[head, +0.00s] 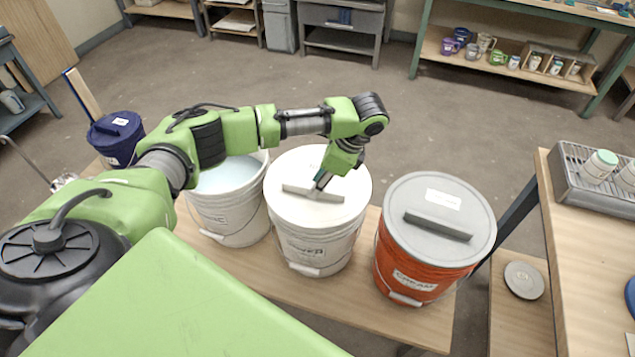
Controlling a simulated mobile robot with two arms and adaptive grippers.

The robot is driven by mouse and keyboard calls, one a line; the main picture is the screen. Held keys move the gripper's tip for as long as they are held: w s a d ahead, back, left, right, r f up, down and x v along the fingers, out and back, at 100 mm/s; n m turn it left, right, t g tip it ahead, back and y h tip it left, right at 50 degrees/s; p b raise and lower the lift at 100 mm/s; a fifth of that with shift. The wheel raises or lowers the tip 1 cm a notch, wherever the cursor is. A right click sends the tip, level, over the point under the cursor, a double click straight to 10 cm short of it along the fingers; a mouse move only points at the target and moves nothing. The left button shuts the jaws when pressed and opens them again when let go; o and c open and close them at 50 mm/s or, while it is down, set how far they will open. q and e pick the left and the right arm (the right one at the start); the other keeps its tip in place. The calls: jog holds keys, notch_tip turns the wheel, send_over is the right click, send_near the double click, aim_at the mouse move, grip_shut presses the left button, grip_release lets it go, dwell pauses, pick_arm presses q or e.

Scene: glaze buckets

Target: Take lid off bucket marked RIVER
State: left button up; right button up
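A white bucket (312,250) stands in the middle of the low bench; its dark lettering is small and partly unclear but looks to end in "ER". Its white lid (290,170) sits on top, with a raised bar handle (330,194) across it. My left gripper (321,181) points down at the middle of this handle, touching it or very close. Its fingers are small and partly hidden, so I cannot tell whether they are closed on the handle. My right gripper is not in view.
An orange bucket (392,270) marked CREAM with a grey lid (410,195) stands to the right. An open white bucket (228,215) with pale liquid stands left, beneath my arm. A dark blue bucket (115,150) is farther left. A grey disc (524,281) lies lower right.

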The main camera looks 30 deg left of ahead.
pick_arm(q)
jog(key=shift+x, duration=0.9)
grip_shut()
